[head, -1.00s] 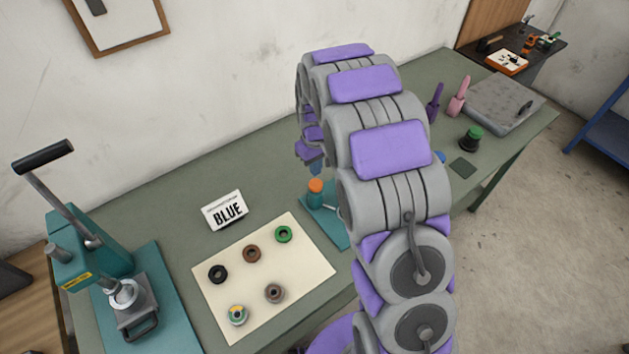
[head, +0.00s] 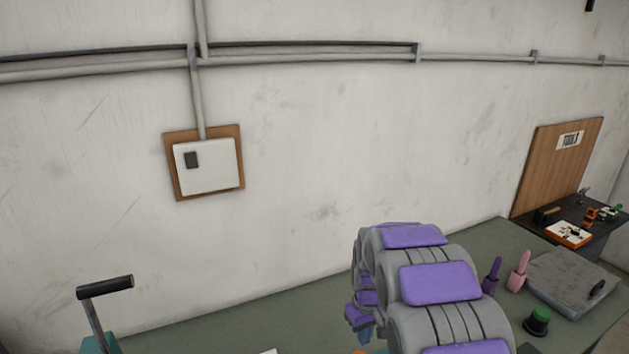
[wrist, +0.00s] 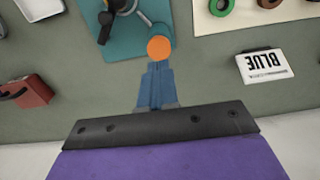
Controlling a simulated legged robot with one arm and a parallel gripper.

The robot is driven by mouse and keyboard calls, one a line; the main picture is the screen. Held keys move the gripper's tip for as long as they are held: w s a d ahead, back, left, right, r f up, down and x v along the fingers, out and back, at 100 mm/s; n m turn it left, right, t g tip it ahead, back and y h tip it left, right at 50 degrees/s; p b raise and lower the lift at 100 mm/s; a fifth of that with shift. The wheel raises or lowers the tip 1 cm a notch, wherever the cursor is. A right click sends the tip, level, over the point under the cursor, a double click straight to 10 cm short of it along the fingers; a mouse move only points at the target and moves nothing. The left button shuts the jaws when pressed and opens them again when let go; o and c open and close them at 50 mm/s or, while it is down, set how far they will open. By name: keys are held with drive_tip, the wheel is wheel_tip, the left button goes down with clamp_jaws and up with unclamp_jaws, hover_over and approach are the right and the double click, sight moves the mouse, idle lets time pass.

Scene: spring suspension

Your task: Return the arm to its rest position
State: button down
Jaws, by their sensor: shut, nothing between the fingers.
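My arm rises in the lower right of the head view and curls over the green bench (head: 230,312), purple pads along its grey links. My gripper (wrist: 157,68) shows in the wrist view as two blue fingers pressed together with nothing between them. Its tips appear just below an orange round top (wrist: 161,48) on a teal mat (wrist: 100,50); I cannot tell the height gap. In the head view only a bit of blue at the gripper (head: 366,334) shows behind the arm.
A BLUE sign (wrist: 265,65) and a cream sheet (wrist: 220,22) with rings lie on the bench. A lever handle (head: 105,287) stands at left. The wall is behind.

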drive_tip(key=s+r+m+b, duration=0.15)
drive_tip(key=s+r, duration=0.25)
drive_tip(key=s, duration=0.5)
drive_tip(key=s+r+m+b, duration=0.15)
drive_tip(key=s+r, duration=0.25)
drive_tip(key=s, duration=0.6)
drive_tip(key=s+m+g+b, duration=0.1)
drive_tip(key=s+b, duration=0.1)
drive_tip(key=s, duration=1.7)
drive_tip(key=shift+f+g+b, duration=0.3)
drive_tip(key=shift+f+b, duration=0.05)
drive_tip(key=shift+f, duration=0.05)
drive_tip(key=shift+w, duration=0.1)
